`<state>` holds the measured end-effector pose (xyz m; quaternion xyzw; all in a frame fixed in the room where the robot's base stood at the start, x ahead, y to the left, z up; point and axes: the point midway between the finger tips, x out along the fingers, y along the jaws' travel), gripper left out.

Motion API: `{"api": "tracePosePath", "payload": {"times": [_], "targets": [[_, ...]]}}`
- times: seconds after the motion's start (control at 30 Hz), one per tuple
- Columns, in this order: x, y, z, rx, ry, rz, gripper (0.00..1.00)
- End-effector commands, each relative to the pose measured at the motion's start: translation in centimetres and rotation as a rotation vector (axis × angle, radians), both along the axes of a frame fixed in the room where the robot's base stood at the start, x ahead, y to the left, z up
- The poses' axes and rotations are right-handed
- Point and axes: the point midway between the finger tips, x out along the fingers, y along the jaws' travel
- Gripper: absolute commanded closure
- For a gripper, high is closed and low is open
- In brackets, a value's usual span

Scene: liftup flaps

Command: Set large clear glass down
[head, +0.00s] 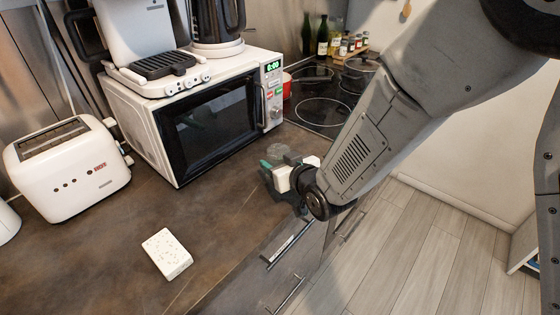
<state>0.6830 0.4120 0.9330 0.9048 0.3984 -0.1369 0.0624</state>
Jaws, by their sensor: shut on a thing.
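My gripper (271,166) is at the counter's right edge, in front of the microwave's right side. Its teal fingertip shows, and the wrist hides much of the rest. The large clear glass (276,152) shows only as a faint, see-through shape at the fingertips. My gripper is shut on it. I cannot tell whether the glass's base touches the dark counter (215,215).
A white microwave (205,115) carries a coffee machine and a kettle. A toaster (68,165) stands at left, and a white block (166,254) lies in front. The hob (325,98) with a pot (360,72) is behind.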

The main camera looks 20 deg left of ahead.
Motion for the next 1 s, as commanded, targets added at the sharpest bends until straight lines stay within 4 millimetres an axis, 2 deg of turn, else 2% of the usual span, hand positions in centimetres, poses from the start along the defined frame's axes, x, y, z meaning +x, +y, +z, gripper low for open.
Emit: {"api": "tracePosePath", "payload": {"times": [0.07,0.4,0.43,0.5,0.83,1.0], "targets": [[0.2,-0.3,-0.6,0.001,0.000,-0.005,0.71],[0.2,-0.2,-0.8,0.001,-0.002,-0.004,0.71],[0.2,-0.2,-0.8,0.002,-0.001,-0.003,0.35],[0.1,-0.1,-0.8,0.002,-0.001,-0.003,0.21],[0.0,0.0,-0.4,0.002,-0.002,-0.001,0.21],[-0.7,-1.4,0.3,0.002,-0.001,0.002,0.21]]}}
